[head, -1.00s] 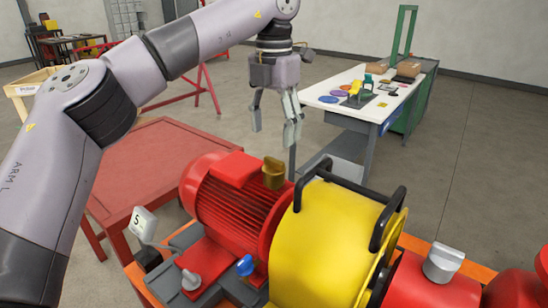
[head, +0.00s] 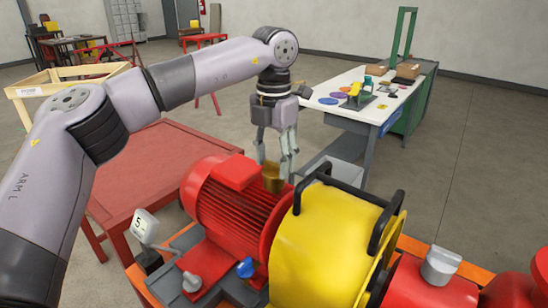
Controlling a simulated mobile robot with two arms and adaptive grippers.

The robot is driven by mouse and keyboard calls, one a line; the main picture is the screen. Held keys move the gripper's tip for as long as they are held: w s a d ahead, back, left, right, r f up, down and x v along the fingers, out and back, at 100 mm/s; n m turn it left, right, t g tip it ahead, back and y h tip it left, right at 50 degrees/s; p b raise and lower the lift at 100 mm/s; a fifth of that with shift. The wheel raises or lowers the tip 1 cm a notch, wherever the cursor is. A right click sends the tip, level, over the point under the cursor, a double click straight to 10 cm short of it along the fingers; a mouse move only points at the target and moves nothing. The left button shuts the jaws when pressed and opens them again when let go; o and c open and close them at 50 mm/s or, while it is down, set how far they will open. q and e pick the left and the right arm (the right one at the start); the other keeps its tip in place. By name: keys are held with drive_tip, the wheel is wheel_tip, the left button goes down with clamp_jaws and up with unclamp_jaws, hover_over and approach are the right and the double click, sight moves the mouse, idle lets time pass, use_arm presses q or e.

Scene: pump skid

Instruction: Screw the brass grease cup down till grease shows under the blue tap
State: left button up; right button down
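The brass grease cup (head: 273,179) stands upright at the right end of the red ribbed motor, beside the yellow guard. My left gripper (head: 274,164) points down just above and behind the cup. Its fingers are apart, with the cup's top showing between the fingertips. I cannot tell whether either finger touches it. The blue tap (head: 245,267) sits low in front of the motor, and I see no grease under it from here. My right gripper is out of view.
The yellow guard (head: 325,240) with black handles stands close to the cup's right. The red motor (head: 228,200) lies left. A white workbench (head: 365,98) stands behind.

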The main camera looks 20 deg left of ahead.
use_arm(q)
drive_tip(key=c, duration=0.7)
drive_tip(key=shift+c, duration=0.2)
drive_tip(key=shift+m, duration=0.3)
drive_tip(key=m+p, duration=0.1)
drive_tip(key=m, duration=0.1)
drive_tip(key=shift+r+m, duration=0.1)
drive_tip(key=shift+m, duration=0.3)
drive_tip(key=m+p, duration=0.1)
drive_tip(key=m, duration=0.3)
drive_tip(key=shift+m+p, duration=0.3)
drive_tip(key=shift+p, duration=0.1)
drive_tip(key=m+p, duration=0.1)
drive_tip(key=m, duration=0.3)
drive_tip(key=shift+m, duration=1.8)
drive_tip(key=shift+p, duration=0.3)
drive_tip(key=shift+w, duration=0.1)
